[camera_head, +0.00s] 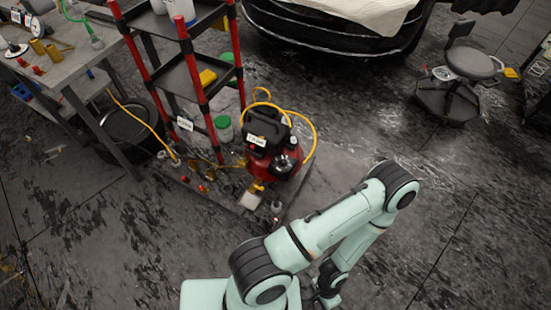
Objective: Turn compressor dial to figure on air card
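A red and black compressor (287,168) stands on the floor at the picture's centre, with a yellow hose (313,125) looped over it. Small round fittings show on its front, but I cannot tell which is the dial or read any setting. A small white card (256,140) is on the compressor's upper front; its figure is too small to read. My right arm rises from the bottom centre, bends at the right and comes back down. Its dark gripper (326,296) is low in the picture, well apart from the compressor; its fingers are unclear. My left gripper is not in view.
A red-posted shelf cart (193,71) stands behind and left of the compressor, bearing a white label (185,123). A workbench (62,68) is at upper left, with a black bin (128,126) beside it. A stool (470,63) stands at upper right. Floor at right is clear.

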